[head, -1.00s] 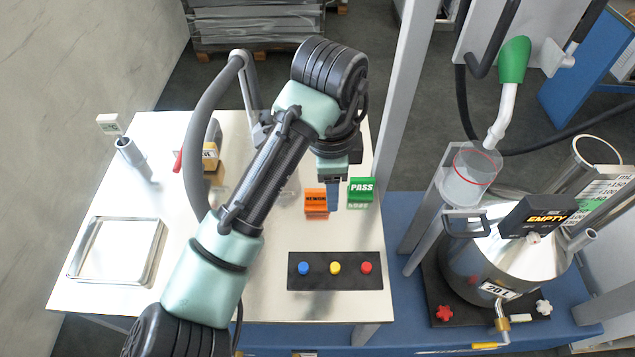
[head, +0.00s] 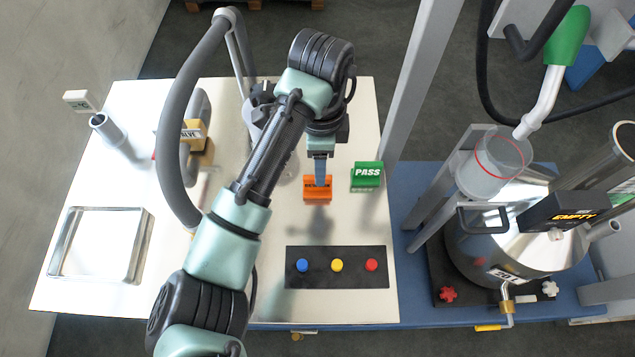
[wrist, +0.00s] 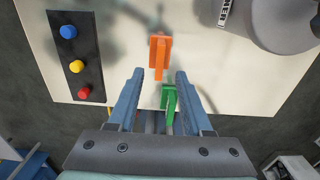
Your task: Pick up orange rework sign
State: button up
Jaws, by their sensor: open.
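The orange rework sign (head: 318,196) stands on the white table, left of the green PASS sign (head: 367,174). My gripper (head: 320,182) points down and covers part of the orange sign in the head view. In the wrist view my gripper (wrist: 160,74) is open, with nothing held. The orange sign (wrist: 160,48) shows just beyond the fingertips, roughly centred between them. The green sign (wrist: 169,98) appears between the fingers, nearer the right one. The exact height of the fingertips over the orange sign cannot be told.
A black panel (head: 290,280) with blue, yellow and red buttons lies in front of the signs. A metal tray (head: 70,270) is at the table's left. A grey hose (head: 170,140) arches left of my arm. A steel vessel (head: 515,260) stands at right.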

jog(key=shift+a+f+p, duration=0.2)
jog(key=shift+f+p, duration=0.2)
jog(key=shift+f, duration=2.25)
grip_shut()
